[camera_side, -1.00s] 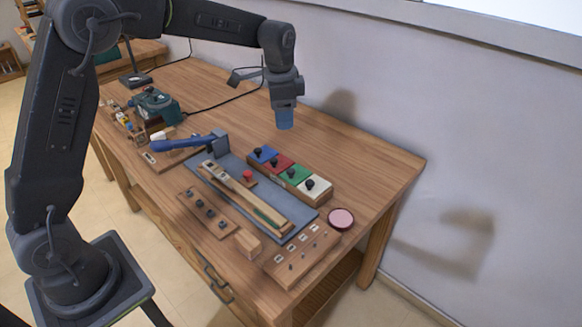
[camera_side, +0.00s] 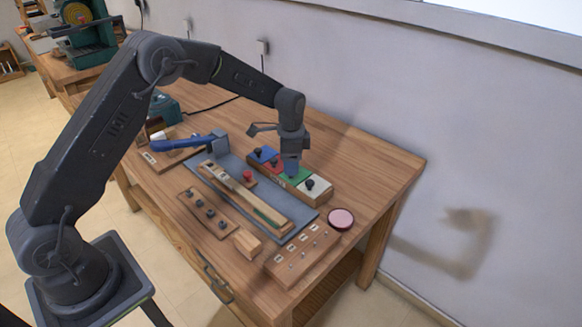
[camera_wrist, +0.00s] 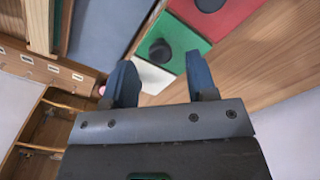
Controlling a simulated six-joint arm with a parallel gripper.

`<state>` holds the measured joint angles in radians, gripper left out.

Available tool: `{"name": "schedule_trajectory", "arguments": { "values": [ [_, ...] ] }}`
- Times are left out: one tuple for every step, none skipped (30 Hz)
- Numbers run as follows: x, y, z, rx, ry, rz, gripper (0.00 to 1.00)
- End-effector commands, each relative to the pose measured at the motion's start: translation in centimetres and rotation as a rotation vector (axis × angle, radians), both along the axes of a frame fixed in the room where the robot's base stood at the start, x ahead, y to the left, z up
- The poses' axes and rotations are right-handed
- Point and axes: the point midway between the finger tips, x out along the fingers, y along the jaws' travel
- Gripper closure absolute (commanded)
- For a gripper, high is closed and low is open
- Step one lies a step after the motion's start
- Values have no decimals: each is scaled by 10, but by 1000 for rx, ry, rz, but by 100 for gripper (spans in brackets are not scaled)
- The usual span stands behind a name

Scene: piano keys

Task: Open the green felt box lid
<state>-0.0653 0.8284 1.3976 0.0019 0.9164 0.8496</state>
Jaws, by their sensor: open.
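The green felt lid (camera_wrist: 189,36) with its round black knob (camera_wrist: 160,52) shows in the wrist view, just ahead of my fingers. In the side view the green lid (camera_side: 302,175) sits in the long wooden box, between the red and the white lid, partly hidden by my fingers. It looks closed. My gripper (camera_side: 291,168) points down over the green lid; in the wrist view its two blue fingers (camera_wrist: 159,70) are apart with nothing held between them. The knob appears between the finger directions; I cannot tell the exact height gap.
Blue (camera_side: 263,154), red (camera_wrist: 225,15) and white (camera_side: 318,187) lids sit in the same row. A blue-grey mat (camera_side: 238,171) with wooden key parts lies alongside. A blue-handled tool (camera_side: 183,143) and a pink round dish (camera_side: 341,219) are nearby. Bare tabletop lies behind the box.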

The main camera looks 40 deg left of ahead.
Motion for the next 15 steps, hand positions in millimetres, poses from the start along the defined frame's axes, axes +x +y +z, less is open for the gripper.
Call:
{"name": "schedule_trajectory", "arguments": {
  "values": [
    [0, 0, -7, 0, 1, 0, 48],
    [0, 0, -11, 0, 1, 0, 48],
    [0, 0, -14, 0, 1, 0, 48],
    [0, 0, -16, 1, 1, 0, 48],
    [0, 0, -18, 0, 0, 0, 48],
    [0, 0, -20, 1, -1, 0, 48],
    [0, 0, -21, 0, -1, 0, 48],
    [0, 0, -22, 0, -1, 0, 48],
    [0, 0, -23, 0, -1, 0, 48],
    [0, 0, -23, 0, -1, 0, 48],
    [0, 0, -23, 0, -1, 0, 48],
    [0, 0, -23, 0, -1, 0, 48],
    [0, 0, -23, 0, -1, 0, 48],
    [0, 0, -23, 0, -1, 0, 48],
    [0, 0, -23, 0, -1, 0, 48]
  ]
}}
